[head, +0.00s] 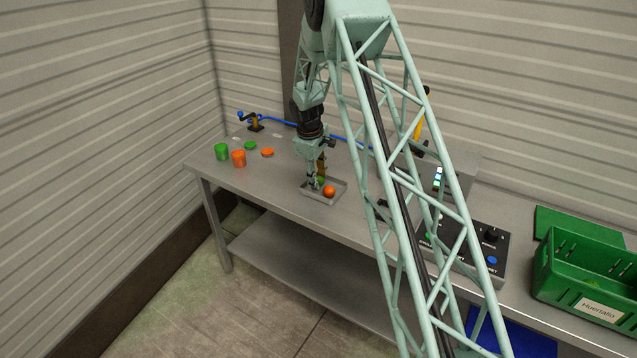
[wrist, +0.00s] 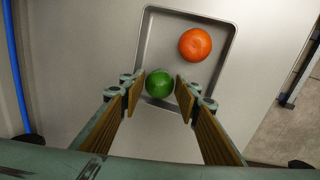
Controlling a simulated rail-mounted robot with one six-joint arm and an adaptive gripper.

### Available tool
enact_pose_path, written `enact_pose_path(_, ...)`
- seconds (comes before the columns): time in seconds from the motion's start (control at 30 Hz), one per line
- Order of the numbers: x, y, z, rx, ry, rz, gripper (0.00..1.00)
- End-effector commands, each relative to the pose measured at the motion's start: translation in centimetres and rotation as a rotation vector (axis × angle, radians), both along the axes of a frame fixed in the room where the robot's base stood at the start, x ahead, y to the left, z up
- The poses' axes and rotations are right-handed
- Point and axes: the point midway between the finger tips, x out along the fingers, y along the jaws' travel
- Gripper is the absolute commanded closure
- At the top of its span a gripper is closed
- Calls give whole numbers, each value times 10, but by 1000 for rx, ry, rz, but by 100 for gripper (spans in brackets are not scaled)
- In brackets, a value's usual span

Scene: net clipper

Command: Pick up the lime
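The lime (wrist: 159,84) is a round green fruit in the metal tray (wrist: 152,40), near one corner, seen in the wrist view. My gripper (wrist: 158,92) is open, with its wood-coloured finger pads on either side of the lime. A small gap seems to show on each side, and the lime does not look gripped. In the head view my gripper (head: 316,182) points down over the left part of the tray (head: 338,199). Only a bit of the lime (head: 320,180) shows there, behind the fingers.
An orange fruit (wrist: 195,44) lies in the same tray, close to the lime. Green (head: 221,152) and orange (head: 239,158) cups stand on the table's left part with matching discs. A control box (head: 465,245) and green crate (head: 590,275) are to the right. A blue hose (head: 280,121) runs behind.

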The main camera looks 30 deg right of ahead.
Motion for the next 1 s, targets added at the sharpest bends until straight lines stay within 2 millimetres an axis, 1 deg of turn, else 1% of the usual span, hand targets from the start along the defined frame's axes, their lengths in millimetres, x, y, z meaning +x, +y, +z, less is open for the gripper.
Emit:
enact_pose_path(0.1, 1, -1, -3, 0, -1, 0, 70)
enact_pose_path(0.63, 1, -1, -3, 0, -1, 0, 70)
enact_pose_path(0.8, 1, -1, -3, 0, -2, -1, 84)
enact_pose_path(1.0, 1, -1, -2, 0, -2, -1, 85)
